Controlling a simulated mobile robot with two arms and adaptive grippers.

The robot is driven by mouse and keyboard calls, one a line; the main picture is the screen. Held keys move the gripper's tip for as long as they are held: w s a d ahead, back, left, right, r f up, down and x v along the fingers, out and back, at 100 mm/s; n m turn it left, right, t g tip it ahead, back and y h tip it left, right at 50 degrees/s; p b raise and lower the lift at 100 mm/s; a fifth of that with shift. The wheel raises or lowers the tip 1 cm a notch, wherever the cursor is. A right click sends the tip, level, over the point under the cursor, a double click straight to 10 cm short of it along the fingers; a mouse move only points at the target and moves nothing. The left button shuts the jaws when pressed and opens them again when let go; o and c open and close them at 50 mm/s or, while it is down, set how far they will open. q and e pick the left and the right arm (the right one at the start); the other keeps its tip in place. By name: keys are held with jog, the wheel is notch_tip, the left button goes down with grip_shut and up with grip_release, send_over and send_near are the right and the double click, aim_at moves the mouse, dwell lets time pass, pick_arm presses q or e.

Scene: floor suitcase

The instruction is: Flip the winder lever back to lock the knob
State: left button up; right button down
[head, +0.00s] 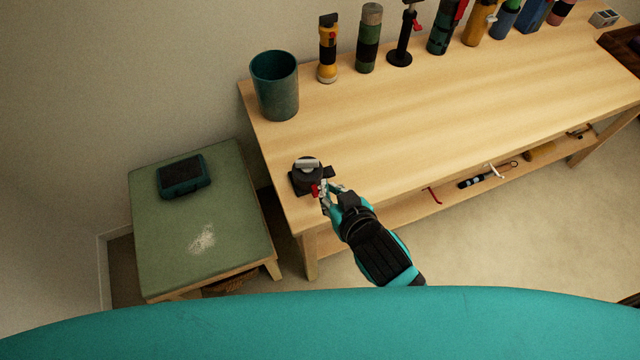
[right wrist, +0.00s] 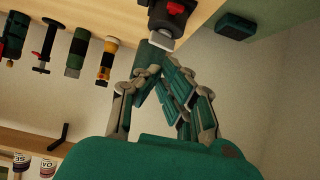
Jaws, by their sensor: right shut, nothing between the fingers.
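The winder (head: 306,174) is a dark round device with a grey bar-like knob (head: 307,164) on top. It sits near the front left corner of the wooden workbench. A small red lever (head: 316,190) shows on its front side. My right gripper (head: 326,195) is shut and empty, with its fingertips right beside the red lever; I cannot tell if they touch. In the right wrist view, the winder (right wrist: 168,14) with its red part (right wrist: 176,8) is at the top, just beyond the fingertips (right wrist: 157,50). My left gripper is not in view.
A teal cup (head: 275,87) stands on the workbench (head: 430,100) behind the winder. A flashlight (head: 327,50), a green cylinder (head: 369,40) and other tools line the back. A green stool (head: 170,235) with a dark teal box (head: 183,176) is at left. The bench middle is clear.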

jog(key=p, duration=0.1)
send_over(316, 191)
jog(key=f, duration=0.5)
jog(key=shift+w+d+f, duration=0.1)
jog(key=shift+w+d, duration=0.1)
jog(key=shift+w, duration=0.15)
jog(key=shift+s+d+f+p, duration=0.15)
jog(key=shift+s+f, duration=0.15)
jog(key=shift+f, duration=0.35)
jog(key=shift+s+f+p, duration=0.15)
jog(key=shift+s+f, duration=0.1)
jog(key=shift+f, duration=0.35)
jog(key=shift+s+d+f, duration=0.1)
jog(key=shift+s+f, duration=0.15)
jog(key=shift+f, duration=0.4)
